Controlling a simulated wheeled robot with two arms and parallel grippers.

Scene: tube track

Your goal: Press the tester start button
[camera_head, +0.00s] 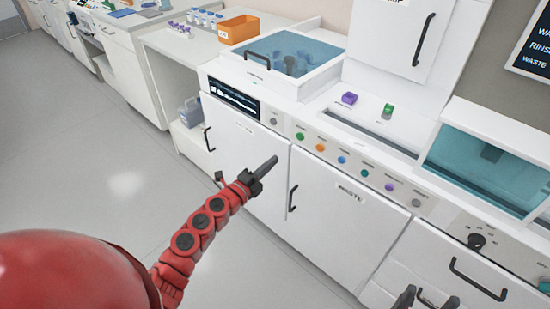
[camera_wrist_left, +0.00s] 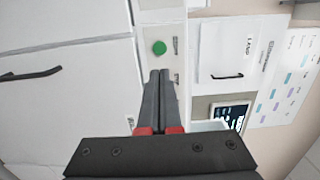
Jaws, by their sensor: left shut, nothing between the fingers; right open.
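My left gripper (camera_head: 273,160) is shut and empty in the head view, its fingertips in front of the white cabinets below the button panel. In the left wrist view its closed fingers (camera_wrist_left: 159,72) point at a panel with a round green button (camera_wrist_left: 159,47) just beyond the tips; contact cannot be made out. The head view shows a row of coloured buttons, with a green one (camera_head: 300,136) at its left end, and a grey button (camera_head: 274,121) beside a dark screen. I cannot tell which is the tester start button. My right gripper (camera_head: 428,299) is open at the bottom edge.
Cabinet handles (camera_head: 292,198) stick out below the panel. A blue-lidded basin (camera_head: 290,55), an orange bin (camera_head: 238,29) and a teal-windowed unit (camera_head: 490,155) are on the counter. A dial (camera_head: 477,241) sits at the right. The floor at the left is clear.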

